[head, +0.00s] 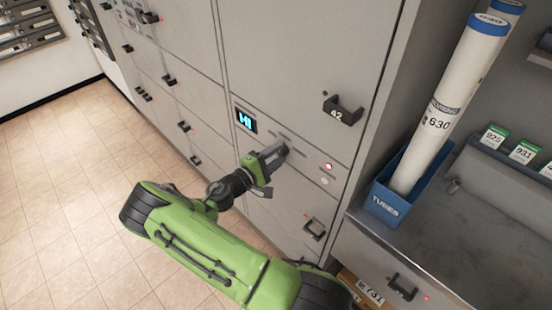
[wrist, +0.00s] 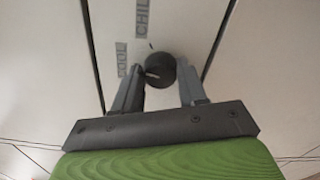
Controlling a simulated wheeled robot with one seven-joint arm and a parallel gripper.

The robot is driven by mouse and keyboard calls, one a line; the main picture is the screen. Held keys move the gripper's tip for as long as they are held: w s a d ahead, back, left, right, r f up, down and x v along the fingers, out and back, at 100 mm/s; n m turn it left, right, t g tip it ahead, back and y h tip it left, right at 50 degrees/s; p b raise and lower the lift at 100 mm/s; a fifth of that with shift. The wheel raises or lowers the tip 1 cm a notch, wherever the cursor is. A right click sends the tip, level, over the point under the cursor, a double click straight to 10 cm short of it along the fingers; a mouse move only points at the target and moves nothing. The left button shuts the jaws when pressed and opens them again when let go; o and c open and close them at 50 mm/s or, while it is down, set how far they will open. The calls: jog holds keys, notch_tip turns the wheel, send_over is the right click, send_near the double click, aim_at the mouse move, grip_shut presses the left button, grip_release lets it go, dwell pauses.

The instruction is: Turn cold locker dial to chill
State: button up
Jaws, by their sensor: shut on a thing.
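The locker dial (wrist: 160,69) is a round dark knob on a pale grey locker front in the wrist view. A light mark on its face sits towards the left, on the side of the COOL label (wrist: 122,60). The CHILL label (wrist: 143,18) is above it, partly cut off. My gripper (wrist: 161,80) has one finger on each side of the dial and is shut on it. In the head view my gripper (head: 275,156) is against the locker face and mostly hides the dial. A lit blue display (head: 245,120) above left appears to read HI.
A locker handle marked 42 (head: 343,110) sticks out at the upper right, and another handle (head: 314,229) is below right. A blue bin (head: 388,193) with tall white tubes (head: 447,105) stands on the counter at right. Tiled floor (head: 70,200) at left is clear.

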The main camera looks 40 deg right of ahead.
jog(key=m+b, duration=0.1)
jog(key=m, duration=0.1)
jog(key=m+b, duration=0.3)
jog(key=shift+f+m, duration=0.3)
jog(key=shift+f, duration=0.05)
jog(key=m+b, duration=0.3)
jog(key=shift+m, duration=0.4)
jog(key=shift+b, duration=0.3)
jog(key=o, duration=1)
jog(key=shift+r, duration=0.1)
jog(key=shift+o, duration=0.2)
jog(key=a+p, duration=0.2)
jog(key=a, duration=1.4)
jog(key=shift+s+p, duration=0.25)
jog(key=shift+p, duration=0.1)
jog(key=shift+d, duration=0.1)
